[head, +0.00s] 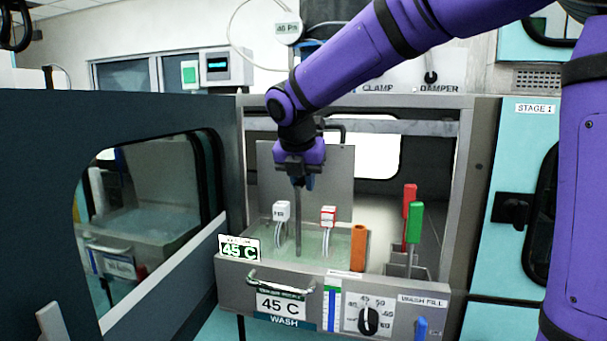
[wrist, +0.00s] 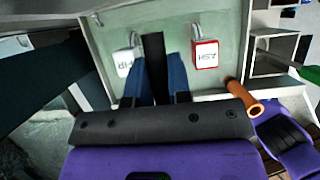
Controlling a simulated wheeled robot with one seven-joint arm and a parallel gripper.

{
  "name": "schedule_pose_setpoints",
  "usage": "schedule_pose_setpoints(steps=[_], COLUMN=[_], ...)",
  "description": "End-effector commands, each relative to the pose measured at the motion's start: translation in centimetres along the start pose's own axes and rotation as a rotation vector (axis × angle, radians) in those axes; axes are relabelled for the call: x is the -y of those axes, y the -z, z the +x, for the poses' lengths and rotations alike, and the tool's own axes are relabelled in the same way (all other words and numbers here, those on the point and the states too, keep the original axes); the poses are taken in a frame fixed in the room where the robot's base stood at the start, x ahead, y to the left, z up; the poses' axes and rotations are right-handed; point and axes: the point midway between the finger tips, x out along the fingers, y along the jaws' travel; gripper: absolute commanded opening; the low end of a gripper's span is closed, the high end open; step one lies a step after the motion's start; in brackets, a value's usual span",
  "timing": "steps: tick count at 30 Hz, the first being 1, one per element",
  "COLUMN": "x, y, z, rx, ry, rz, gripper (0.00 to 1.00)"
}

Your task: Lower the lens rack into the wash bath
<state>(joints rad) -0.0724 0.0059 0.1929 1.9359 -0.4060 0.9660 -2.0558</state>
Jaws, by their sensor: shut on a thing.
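The wash bath (head: 343,262) is a grey tank with pale green liquid, behind the front panel marked 45 C and WASH. My gripper (head: 303,183) points down over it, with its blue fingers (wrist: 156,80) shut on a thin dark upright bar, which I take to be part of the lens rack (head: 298,222). The bar hangs upright and its lower end overlaps the bath in the head view. I cannot tell how deep it reaches. No lenses can be made out on it. In the wrist view the bar (wrist: 154,50) shows between the fingers.
A white tag block (head: 281,211) and a red-edged one (head: 328,216) stand over curved pieces on either side of the bar. An orange tube (head: 358,247) stands at the bath's right. Red (head: 410,200) and green handles (head: 414,224) stand farther right. A grey panel (head: 335,180) rises behind.

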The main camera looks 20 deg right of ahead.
Motion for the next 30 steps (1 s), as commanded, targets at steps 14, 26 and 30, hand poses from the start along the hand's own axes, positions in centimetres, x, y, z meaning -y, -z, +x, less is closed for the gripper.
schedule_pose_setpoints(steps=[14, 26, 30], x=[0.0, 0.0, 0.0], y=[1.0, 1.8, 2.1], z=[2.1, 3.9, 4.5], rx=[-0.001, 0.000, 0.000], ry=[0.000, -0.001, 0.000], rz=[0.000, 0.000, 0.000], gripper=[0.00, 0.00, 0.00])
